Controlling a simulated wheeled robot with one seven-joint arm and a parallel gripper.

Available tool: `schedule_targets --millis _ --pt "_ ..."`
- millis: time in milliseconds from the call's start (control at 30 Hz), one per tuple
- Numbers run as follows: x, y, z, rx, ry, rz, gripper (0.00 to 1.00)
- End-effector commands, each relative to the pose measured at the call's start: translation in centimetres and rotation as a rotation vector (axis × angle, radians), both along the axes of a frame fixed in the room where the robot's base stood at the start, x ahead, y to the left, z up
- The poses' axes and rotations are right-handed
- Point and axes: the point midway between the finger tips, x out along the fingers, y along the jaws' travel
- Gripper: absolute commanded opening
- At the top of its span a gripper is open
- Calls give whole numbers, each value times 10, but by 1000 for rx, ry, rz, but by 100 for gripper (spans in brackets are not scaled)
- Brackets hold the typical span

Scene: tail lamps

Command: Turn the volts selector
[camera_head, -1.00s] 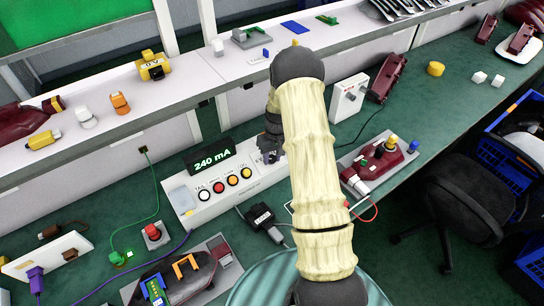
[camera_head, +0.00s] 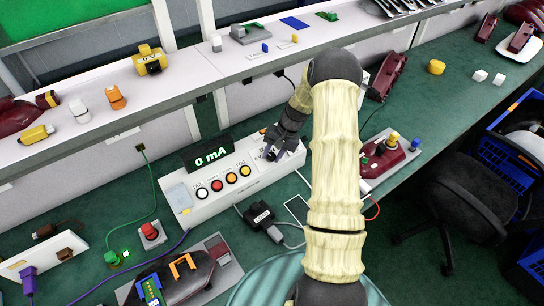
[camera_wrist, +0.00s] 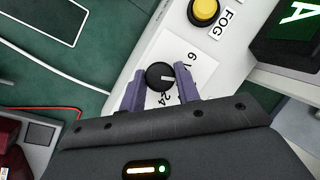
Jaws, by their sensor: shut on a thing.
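The volts selector is a round black knob (camera_wrist: 159,76) on a white label plate marked "6 V" and "24". Its pale pointer mark faces right in the wrist view. My gripper (camera_wrist: 161,84) has its two purple fingers on either side of the knob and is shut on it. In the head view my gripper (camera_head: 273,152) is at the right end of the white test box (camera_head: 219,206), and the knob is hidden there. The display (camera_head: 211,156) on the box reads 0 mA.
Several coloured buttons line the box, including a yellow one (camera_head: 245,171) by "FOG"; this button (camera_wrist: 204,11) also shows in the wrist view. A black adapter (camera_head: 259,215) lies in front. A red lamp unit (camera_head: 385,155) stands to the right, and a shelf (camera_head: 225,70) runs behind.

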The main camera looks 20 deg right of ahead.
Motion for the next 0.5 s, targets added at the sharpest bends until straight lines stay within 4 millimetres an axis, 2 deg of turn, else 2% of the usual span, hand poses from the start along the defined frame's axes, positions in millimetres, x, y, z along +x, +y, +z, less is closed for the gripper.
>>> schedule_targets --millis 233,500 --pt "1 -4 -1 101 13 -193 9" --pt "0 -5 -1 177 29 -327 9"
